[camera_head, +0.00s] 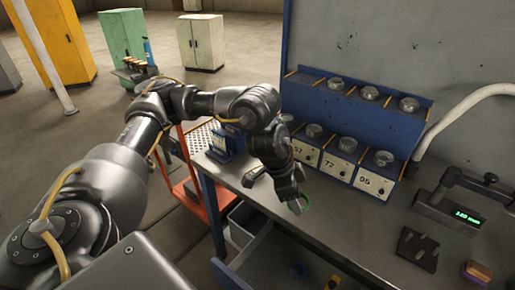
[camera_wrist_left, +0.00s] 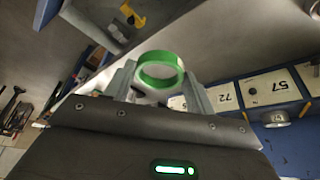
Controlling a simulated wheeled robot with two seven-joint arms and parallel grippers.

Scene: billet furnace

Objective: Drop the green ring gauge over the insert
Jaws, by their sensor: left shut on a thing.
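The green ring gauge (camera_head: 307,203) is held at the tip of my left gripper (camera_head: 298,204), above the front edge of the grey bench (camera_head: 345,225). In the left wrist view the ring (camera_wrist_left: 160,70) sits between the two grey fingers (camera_wrist_left: 160,88), its opening showing. My left gripper is shut on it. Several round metal pieces, such as one in the lower row (camera_head: 383,158), stand on the blue rack behind; I cannot tell which, if any, is the insert. My right gripper is not in view.
The blue rack (camera_head: 400,120) has numbered white plates (camera_head: 340,168). A gauge with green digits (camera_head: 450,212) and a dark plate with pegs (camera_head: 417,249) are on the bench at right. An open drawer (camera_head: 262,255) is below the front edge. The bench between gripper and rack is clear.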

